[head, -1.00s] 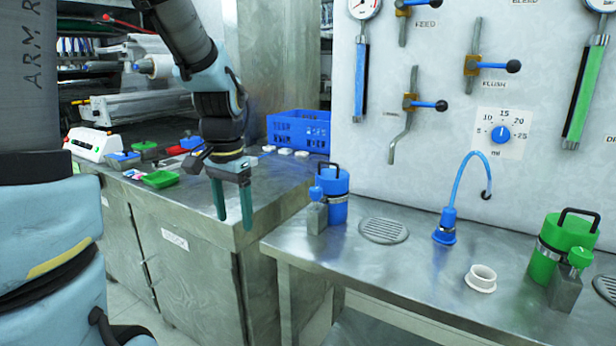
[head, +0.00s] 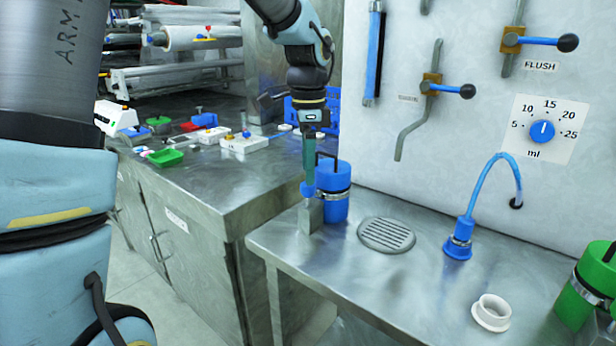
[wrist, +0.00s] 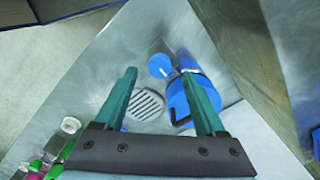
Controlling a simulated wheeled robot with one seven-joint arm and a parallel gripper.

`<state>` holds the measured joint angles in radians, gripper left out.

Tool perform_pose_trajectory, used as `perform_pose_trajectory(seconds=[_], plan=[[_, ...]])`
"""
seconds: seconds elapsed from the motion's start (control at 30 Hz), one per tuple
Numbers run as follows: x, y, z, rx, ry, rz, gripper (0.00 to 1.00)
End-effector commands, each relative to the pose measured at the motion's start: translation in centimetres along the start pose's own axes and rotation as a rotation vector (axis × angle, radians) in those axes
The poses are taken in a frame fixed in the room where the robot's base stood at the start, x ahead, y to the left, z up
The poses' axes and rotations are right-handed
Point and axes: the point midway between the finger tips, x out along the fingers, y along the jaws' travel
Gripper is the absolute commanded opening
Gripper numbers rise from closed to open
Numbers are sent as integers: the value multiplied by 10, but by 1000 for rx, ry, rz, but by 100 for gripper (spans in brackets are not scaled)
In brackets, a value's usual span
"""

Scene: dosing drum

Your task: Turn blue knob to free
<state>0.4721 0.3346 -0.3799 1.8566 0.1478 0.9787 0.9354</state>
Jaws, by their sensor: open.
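The small blue knob (head: 307,189) sits on top of a grey block (head: 310,215) at the left end of the steel bench, beside the blue canister (head: 334,203). My gripper (head: 309,178) points down just above the knob, with its green fingers in front of part of the canister. In the wrist view the knob (wrist: 159,65) shows between the open fingertips (wrist: 160,74), with the canister (wrist: 203,98) behind the right finger. The fingers are apart and empty. Whether a finger touches the knob cannot be told.
The canister's black handle (head: 327,158) stands close to the fingers. A round drain grille (head: 387,235), blue curved spout (head: 490,190) and white ring (head: 491,312) are to the right. A blue dial (head: 541,131) and levers are on the wall panel. The left counter holds trays and boxes.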

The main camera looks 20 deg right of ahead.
Motion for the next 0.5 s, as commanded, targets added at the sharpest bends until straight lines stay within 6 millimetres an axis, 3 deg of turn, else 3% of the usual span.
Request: perform_pose_trajectory(seconds=[0.2, 0.5], plan=[[28, 0, 0, 1, 0, 1, 72], [35, 0, 0, -1, 1, -1, 72]])
